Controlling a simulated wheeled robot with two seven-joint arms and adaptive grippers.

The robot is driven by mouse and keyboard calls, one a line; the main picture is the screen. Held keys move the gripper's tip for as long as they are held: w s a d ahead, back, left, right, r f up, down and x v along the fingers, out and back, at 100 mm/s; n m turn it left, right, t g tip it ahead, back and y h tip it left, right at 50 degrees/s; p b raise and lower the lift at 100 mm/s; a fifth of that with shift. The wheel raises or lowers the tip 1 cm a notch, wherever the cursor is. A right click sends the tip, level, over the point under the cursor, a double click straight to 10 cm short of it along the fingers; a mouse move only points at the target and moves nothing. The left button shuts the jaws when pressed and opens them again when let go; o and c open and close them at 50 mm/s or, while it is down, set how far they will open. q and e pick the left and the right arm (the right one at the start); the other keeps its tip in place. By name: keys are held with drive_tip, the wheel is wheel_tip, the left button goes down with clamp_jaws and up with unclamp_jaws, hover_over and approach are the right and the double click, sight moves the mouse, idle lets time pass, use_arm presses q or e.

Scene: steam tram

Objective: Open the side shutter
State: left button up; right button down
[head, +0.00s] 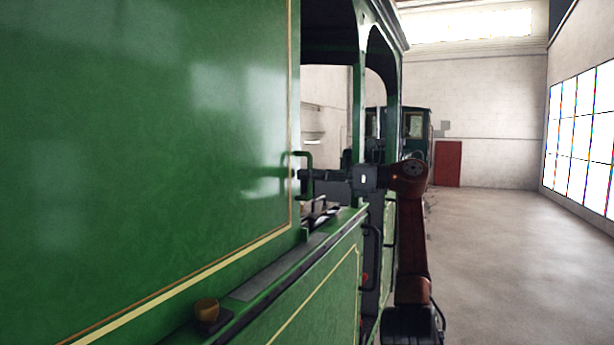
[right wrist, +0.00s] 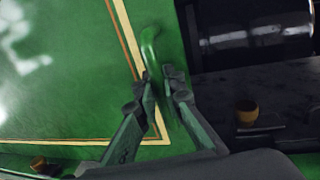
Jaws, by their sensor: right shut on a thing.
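The side shutter (head: 150,130) is a large glossy green panel with an orange and cream border, filling the left of the head view. It also shows in the right wrist view (right wrist: 60,90). Its green bar handle (head: 304,155) stands near its right edge, and its curved end shows in the right wrist view (right wrist: 150,45). My right gripper (head: 303,176) reaches the handle from the right. In the right wrist view its fingers (right wrist: 158,82) are shut on the handle, one on each side. My left gripper is not in view.
A green ledge (head: 270,270) with a brass-coloured knob (head: 207,310) runs below the shutter. The open cab (head: 330,50) lies right of the shutter, with posts beside my right arm. The concrete floor (head: 510,260) on the right is clear. Another dark vehicle (head: 417,125) stands behind.

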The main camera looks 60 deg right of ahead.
drive_tip(key=c, duration=2)
unclamp_jaws()
drive_tip(key=shift+s, duration=0.35)
drive_tip(key=shift+c, duration=0.2)
drive_tip(key=shift+w, duration=0.25)
drive_tip(key=v, duration=1.2)
drive_tip(key=shift+d, duration=0.1)
